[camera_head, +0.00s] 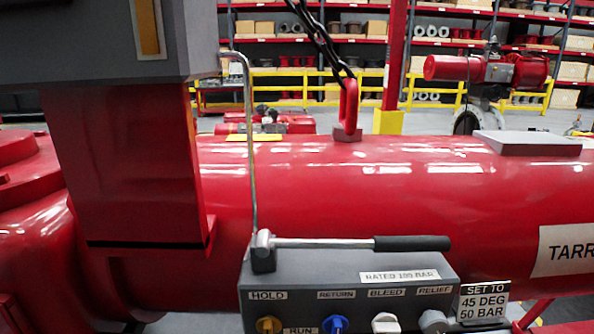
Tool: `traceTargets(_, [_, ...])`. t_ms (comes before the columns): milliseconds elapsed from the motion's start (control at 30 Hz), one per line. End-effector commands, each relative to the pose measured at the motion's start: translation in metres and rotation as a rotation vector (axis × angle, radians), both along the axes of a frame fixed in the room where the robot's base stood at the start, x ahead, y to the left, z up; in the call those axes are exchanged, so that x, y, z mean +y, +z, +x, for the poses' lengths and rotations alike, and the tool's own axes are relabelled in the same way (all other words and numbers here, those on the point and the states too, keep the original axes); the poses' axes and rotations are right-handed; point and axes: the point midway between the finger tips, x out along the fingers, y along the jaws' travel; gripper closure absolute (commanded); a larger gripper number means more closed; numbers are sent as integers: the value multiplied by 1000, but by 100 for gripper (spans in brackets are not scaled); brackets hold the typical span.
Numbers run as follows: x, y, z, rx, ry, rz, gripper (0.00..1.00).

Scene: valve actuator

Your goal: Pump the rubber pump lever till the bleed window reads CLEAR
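The pump lever (322,243) is a metal rod lying nearly level above a grey control box (320,278). Its dark rubber grip (412,243) is at the right end, and its left end meets an upright pivot block (263,252). On the box front, a white knob (385,322) sits under a label reading BLEED (387,293). I cannot make out a bleed window or the word CLEAR. My gripper is not in view, and nothing touches the lever.
A large red cylinder runs behind the box (400,190). A bent metal pipe (250,150) rises behind the pivot. A grey housing (110,40) overhangs at left. A sign reads SET TO 45 DEG 50 BAR (484,301).

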Motion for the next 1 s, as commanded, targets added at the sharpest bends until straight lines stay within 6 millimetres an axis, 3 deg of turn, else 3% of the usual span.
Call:
traceTargets(800, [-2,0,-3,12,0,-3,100])
traceTargets(1000, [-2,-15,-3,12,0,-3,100])
